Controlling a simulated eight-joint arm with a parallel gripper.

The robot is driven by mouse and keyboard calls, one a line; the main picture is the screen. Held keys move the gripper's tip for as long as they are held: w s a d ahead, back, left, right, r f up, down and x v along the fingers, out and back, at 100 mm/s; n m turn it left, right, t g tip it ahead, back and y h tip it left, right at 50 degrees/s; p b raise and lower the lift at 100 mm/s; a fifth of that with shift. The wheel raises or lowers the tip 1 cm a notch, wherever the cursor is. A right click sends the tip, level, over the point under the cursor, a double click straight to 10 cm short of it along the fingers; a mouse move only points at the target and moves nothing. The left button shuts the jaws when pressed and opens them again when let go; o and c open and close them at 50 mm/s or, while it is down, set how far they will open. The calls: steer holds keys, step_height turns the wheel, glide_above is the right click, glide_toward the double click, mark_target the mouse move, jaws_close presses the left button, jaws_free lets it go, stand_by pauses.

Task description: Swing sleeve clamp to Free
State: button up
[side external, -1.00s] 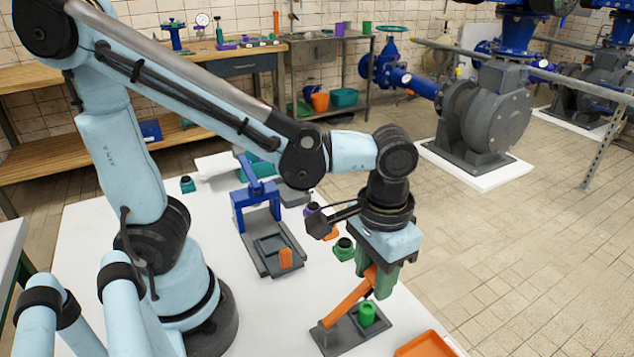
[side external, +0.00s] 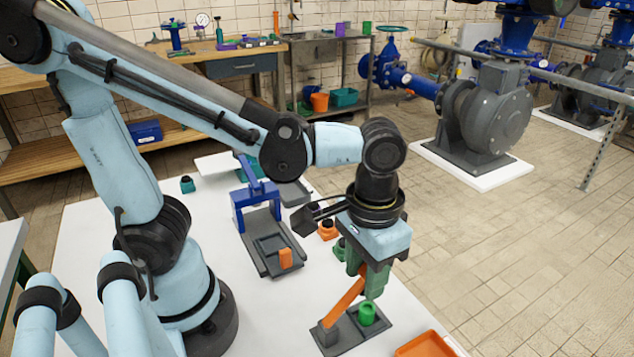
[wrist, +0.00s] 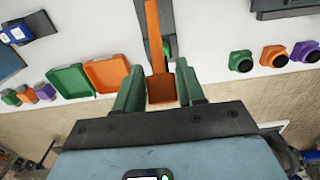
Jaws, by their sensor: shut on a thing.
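The sleeve clamp has a dark grey base (side external: 352,331), a long orange lever (side external: 345,302) and a green sleeve (side external: 367,313) standing on the base. The lever slopes up from the left of the base towards my gripper (side external: 366,284). In the wrist view the orange lever (wrist: 154,38) runs down between the two green fingers of my gripper (wrist: 160,88). The fingers are shut on its far end. The wrist view shows only a sliver of the green sleeve beside the lever. Any Free marking is not visible.
An orange tray (side external: 425,345) lies just right of the clamp; a green tray (wrist: 72,80) is beside it. Green, orange (wrist: 272,57) and purple fittings stand in a row on the other side. A blue-framed press (side external: 255,210) stands behind to the left. Bare white tabletop lies between.

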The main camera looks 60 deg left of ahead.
mark_target(358, 284)
steer(key=shift+s+r, duration=0.4)
steer(key=shift+s, duration=0.2)
steer(key=o, duration=1.4)
steer(key=shift+r, duration=0.15)
steer(key=shift+r, duration=3.35)
steer(key=shift+w, duration=0.1)
